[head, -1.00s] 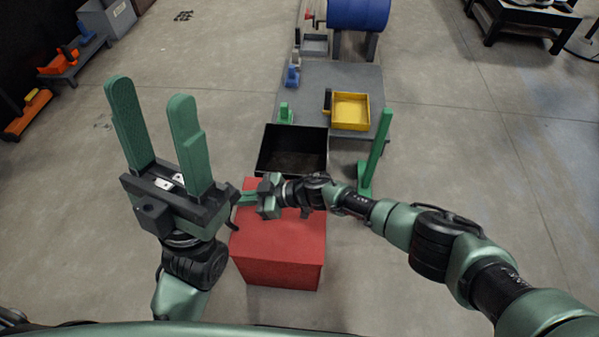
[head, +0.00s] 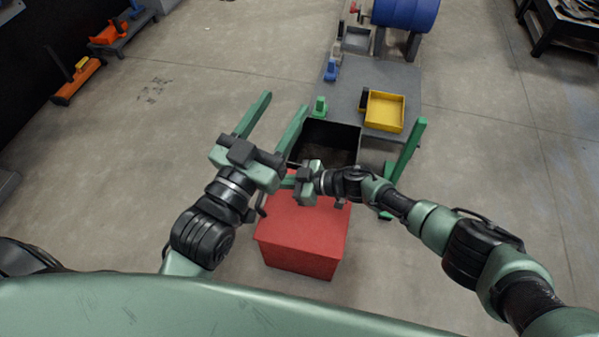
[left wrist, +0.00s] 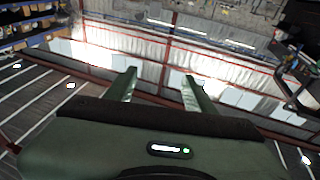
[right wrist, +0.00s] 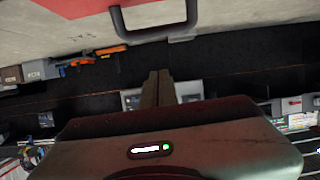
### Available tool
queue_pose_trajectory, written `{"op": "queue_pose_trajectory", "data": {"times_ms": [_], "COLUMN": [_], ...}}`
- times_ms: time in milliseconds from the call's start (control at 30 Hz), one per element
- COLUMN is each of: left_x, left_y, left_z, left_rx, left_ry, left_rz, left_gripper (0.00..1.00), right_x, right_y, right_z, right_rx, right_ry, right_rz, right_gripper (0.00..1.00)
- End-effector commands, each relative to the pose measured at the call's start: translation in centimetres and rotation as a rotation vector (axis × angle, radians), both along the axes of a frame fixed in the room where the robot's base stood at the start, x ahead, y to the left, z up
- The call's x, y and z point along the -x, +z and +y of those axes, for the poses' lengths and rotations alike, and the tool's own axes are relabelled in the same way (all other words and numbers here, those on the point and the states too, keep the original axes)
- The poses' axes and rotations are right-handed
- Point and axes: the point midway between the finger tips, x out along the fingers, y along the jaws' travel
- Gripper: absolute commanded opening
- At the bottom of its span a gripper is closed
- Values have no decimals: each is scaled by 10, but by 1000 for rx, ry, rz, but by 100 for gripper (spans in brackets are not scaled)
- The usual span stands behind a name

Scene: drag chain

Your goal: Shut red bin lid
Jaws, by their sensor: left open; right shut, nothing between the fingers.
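The red bin (head: 303,236) stands in front of me in the head view, its flat red top facing up. An open black box-like part (head: 332,143) adjoins its far side; I cannot tell whether it is the lid or a separate box. My right gripper (head: 284,182) is shut and empty, over the bin's far edge, fingers pointing left. In the right wrist view, a black handle (right wrist: 155,27) and a red surface (right wrist: 75,8) show beyond its fingers. My left gripper (head: 284,102) is open and empty, left of the black part, fingers pointing away from me. Contact is unclear.
A green upright post (head: 404,156) stands right of the black part.

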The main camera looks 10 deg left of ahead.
Motion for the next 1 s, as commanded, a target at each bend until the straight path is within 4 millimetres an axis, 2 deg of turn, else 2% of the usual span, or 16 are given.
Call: {"op": "queue_pose_trajectory", "data": {"times_ms": [267,467,600,800,1000], "left_x": [3,22,42,69,85], "left_y": [-65,-111,-138,-164,-176], "left_z": [11,22,31,42,47], "left_rx": [-90,-148,-186,-225,-243], "left_ry": [22,36,46,58,63], "left_rz": [350,591,751,929,1015], "left_gripper": [54,54,54,54,54], "right_x": [1,1,1,2,2], "right_y": [18,29,37,45,48], "right_z": [-23,-40,-51,-65,-71], "right_rx": [0,-1,-1,-1,-1], "right_ry": [0,1,1,2,2], "right_rz": [1,1,1,2,1], "right_gripper": [0,0,0,0,0]}}
